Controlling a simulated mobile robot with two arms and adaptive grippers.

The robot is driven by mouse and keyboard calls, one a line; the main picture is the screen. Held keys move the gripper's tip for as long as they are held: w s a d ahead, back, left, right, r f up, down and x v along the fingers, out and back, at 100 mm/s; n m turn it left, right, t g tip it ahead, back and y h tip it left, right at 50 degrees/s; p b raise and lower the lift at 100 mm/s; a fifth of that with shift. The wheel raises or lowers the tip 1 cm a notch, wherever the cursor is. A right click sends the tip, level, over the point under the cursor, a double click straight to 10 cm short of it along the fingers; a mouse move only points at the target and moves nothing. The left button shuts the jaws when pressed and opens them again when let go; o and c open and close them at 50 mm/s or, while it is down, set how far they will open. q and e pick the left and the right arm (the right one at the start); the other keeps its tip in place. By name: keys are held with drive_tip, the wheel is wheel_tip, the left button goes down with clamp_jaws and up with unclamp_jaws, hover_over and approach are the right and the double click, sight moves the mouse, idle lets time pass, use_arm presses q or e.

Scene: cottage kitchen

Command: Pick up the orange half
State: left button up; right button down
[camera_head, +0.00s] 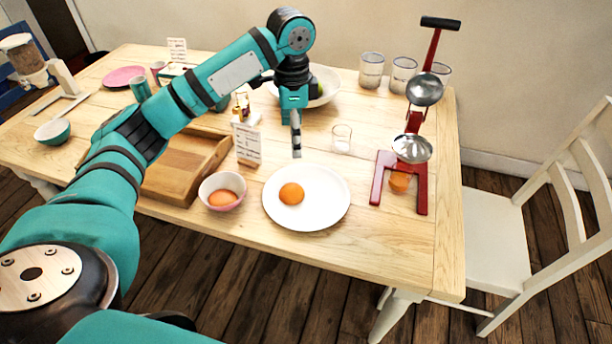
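A round orange piece, seen as a smooth dome, lies on a white plate (325,212) near the table's front edge; it looks like an orange half (291,193). A similar orange piece (222,198) sits in a small pink-rimmed bowl (208,186) left of the plate. A third orange piece (399,181) shows low behind the red press (420,190). My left gripper (297,153) points down above the table, over the plate's back edge, apart from the orange pieces. I see it edge-on, so its finger gap is hidden. My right gripper is out of view.
A wooden tray (185,165) and a small printed card (247,145) stand left of the plate. A small glass (341,139) stands behind it. A white bowl (322,88) and several glasses are at the back. A white chair (490,240) is at right.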

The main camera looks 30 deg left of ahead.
use_arm(q)
hover_over(293, 187)
wheel_tip(293, 187, down, 7)
drive_tip(key=shift+a+r, duration=0.1)
drive_tip(key=shift+r, duration=0.05)
drive_tip(key=f, duration=0.3)
drive_tip(key=shift+w+f, duration=0.1)
drive_tip(key=shift+w, duration=0.1)
drive_tip(key=shift+f, duration=0.85)
drive_tip(key=f, duration=0.3)
drive_tip(key=shift+s+f, duration=0.2)
drive_tip(key=shift+f, duration=0.7)
drive_tip(key=c, duration=0.9)
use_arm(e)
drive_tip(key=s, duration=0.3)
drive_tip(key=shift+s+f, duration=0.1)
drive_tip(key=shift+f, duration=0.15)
